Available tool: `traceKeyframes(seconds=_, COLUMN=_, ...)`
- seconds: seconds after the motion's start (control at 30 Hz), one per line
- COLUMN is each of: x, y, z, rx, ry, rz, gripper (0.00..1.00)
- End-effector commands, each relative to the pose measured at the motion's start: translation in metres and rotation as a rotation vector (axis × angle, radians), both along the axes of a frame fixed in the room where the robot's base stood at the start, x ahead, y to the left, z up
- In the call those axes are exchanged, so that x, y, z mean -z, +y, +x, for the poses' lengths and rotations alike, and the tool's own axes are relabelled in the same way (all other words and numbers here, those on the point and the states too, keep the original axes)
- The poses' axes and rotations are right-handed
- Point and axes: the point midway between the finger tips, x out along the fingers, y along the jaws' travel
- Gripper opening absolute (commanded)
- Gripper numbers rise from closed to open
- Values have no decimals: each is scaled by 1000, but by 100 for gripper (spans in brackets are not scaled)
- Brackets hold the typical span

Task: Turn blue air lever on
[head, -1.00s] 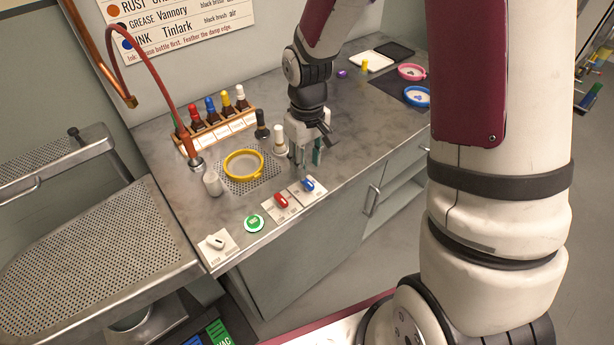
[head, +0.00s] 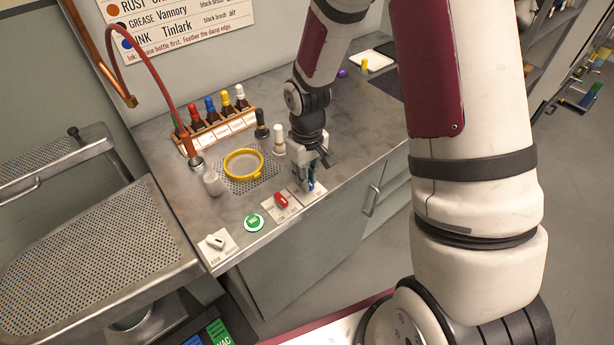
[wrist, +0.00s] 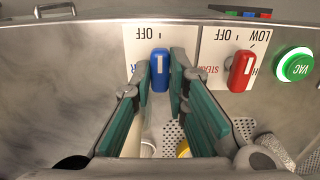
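The blue air lever (wrist: 159,70) sits on a white plate (wrist: 137,42) at the counter's front edge, with "OFF" printed at its far side in the wrist view. The lever lies between the tips of my gripper (wrist: 159,78), whose teal-padded fingers stand apart on either side of it. A small gap seems to show beside each fingertip. In the head view my gripper (head: 306,186) is low over the front edge and hides most of the blue lever.
The red steam lever (wrist: 241,70) is close beside the blue one, then the green VAC button (wrist: 294,66). A white lever (head: 215,242) is at the counter's left corner.

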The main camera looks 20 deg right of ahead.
Motion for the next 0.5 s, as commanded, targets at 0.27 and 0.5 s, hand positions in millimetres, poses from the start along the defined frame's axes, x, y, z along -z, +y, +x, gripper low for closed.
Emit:
traceKeyframes(seconds=0.27, x=0, y=0, z=0, rx=16, ry=0, rz=0, gripper=0)
traceKeyframes(seconds=0.5, x=0, y=0, z=0, rx=117, ry=0, rz=-1, gripper=0)
